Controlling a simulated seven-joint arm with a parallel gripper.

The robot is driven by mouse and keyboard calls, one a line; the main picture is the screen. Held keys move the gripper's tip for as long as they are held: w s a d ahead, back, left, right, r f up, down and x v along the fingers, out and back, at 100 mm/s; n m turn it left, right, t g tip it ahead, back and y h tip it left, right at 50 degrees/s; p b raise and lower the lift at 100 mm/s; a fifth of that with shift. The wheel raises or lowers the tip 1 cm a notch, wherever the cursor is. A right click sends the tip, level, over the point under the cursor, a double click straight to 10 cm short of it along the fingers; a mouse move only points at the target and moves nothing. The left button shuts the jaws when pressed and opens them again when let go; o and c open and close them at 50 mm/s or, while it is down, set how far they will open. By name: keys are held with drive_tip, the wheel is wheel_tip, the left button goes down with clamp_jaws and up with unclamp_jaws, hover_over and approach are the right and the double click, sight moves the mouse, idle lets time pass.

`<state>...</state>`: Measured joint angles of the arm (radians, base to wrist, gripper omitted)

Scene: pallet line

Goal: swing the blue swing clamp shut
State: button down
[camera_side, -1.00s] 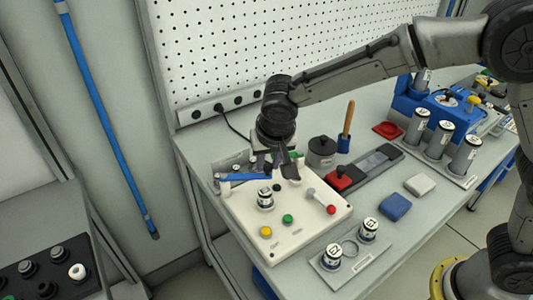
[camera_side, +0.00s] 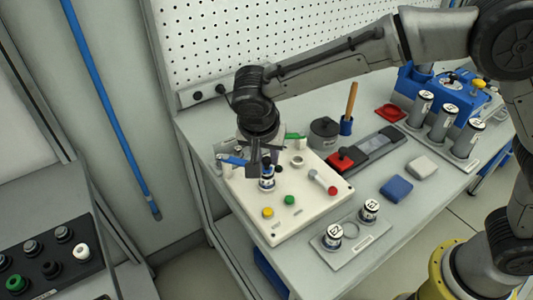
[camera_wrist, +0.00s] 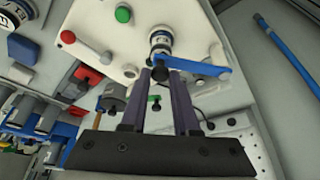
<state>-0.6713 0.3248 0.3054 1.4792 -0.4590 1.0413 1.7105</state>
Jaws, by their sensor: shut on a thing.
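The blue swing clamp (camera_side: 235,161) stands at the back left of the cream board. Its blue arm (camera_wrist: 205,67) reaches to the labelled canister (camera_wrist: 160,38), with its end at or over the canister's near edge. The canister also shows in the side view (camera_side: 267,183), upright on the board. My gripper (camera_wrist: 160,76) has its fingertips closed around a small dark part at the arm's end. In the side view my gripper (camera_side: 263,165) covers that end, so the exact contact between arm and canister is hidden.
The cream board (camera_side: 250,205) also carries a green bar (camera_side: 294,136), a yellow button (camera_side: 267,212), a green button (camera_side: 289,200) and a red-tipped handle (camera_side: 332,190). A grey pot (camera_side: 323,133) stands right behind it. Two canisters stand on a plate (camera_side: 350,247) in front.

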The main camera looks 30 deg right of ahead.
drive_tip(key=c, duration=0.7)
unclamp_jaws()
drive_tip(key=shift+o, duration=0.2)
drive_tip(key=v, duration=1.4)
